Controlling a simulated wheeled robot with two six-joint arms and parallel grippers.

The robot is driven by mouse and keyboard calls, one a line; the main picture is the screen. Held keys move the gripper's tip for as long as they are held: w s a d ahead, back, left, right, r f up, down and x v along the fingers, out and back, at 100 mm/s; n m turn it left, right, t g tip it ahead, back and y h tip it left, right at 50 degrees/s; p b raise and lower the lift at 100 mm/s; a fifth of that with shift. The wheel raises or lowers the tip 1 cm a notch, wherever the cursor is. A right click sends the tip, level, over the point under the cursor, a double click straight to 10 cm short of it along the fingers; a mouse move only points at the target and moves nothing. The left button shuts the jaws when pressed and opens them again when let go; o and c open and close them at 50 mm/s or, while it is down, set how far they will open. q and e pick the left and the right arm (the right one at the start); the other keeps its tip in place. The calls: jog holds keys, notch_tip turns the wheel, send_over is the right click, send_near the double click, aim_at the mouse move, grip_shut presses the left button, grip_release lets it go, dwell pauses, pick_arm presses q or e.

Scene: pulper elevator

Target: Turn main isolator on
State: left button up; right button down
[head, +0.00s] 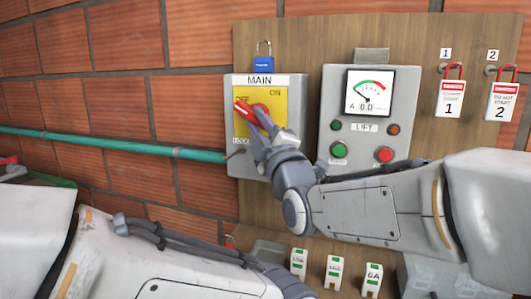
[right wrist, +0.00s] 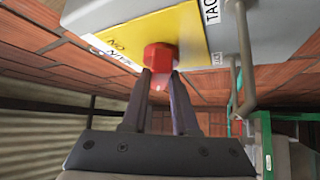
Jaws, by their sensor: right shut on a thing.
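The main isolator is a grey box (head: 236,160) on the board, labelled MAIN, with a yellow plate (head: 276,97) marked OFF and ON. Its red handle (head: 242,107) points left, by the OFF mark. My right gripper (head: 262,125) reaches in from the right and is shut on the red handle, hiding part of it and the lower plate. In the right wrist view both fingertips (right wrist: 162,78) are at the red knob (right wrist: 159,56), against the yellow plate (right wrist: 112,45). My left arm crosses the lower left; its gripper is out of the picture.
A blue padlock (head: 263,65) hangs above the box. To the right is a LIFT panel (head: 330,100) with a dial (head: 367,93) reading 0.0 and green and red buttons. Small labelled breakers (head: 334,270) stand below.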

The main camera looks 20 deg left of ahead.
jog(key=m+t+h+b, duration=0.1)
jog(key=m+t+b, duration=0.1)
jog(key=m+b, duration=0.1)
jog(key=f+m+t+h+b, duration=0.1)
jog(key=m+t+b, duration=0.1)
jog(key=b, duration=0.2)
jog(key=a+m+t+h+b, duration=0.1)
jog(key=m+t+b, duration=0.1)
jog(key=m+b, duration=0.1)
jog(key=shift+f+m+b, duration=0.3)
jog(key=shift+b, duration=0.05)
jog(key=m+t+h+b, duration=0.1)
jog(key=m+t+h, duration=0.1)
jog(key=m+h, duration=0.2)
jog(key=shift+a+r+m+b, duration=0.1)
jog(key=shift+m+b, duration=0.3)
jog(key=shift+m, duration=0.1)
jog(key=shift+a+r+m+t+h, duration=0.1)
jog(key=shift+m+t+h, duration=0.35)
jog(key=shift+m+h, duration=1.55)
jog(key=shift+a+r+m+t+h, duration=0.1)
jog(key=shift+m+t+h, duration=0.35)
jog(key=shift+m+h, duration=1.55)
jog(key=shift+m, duration=0.3)
jog(key=c, duration=0.7)
grip_release()
jog(key=shift+b+v, duration=5)
jog(key=shift+v, duration=0.2)
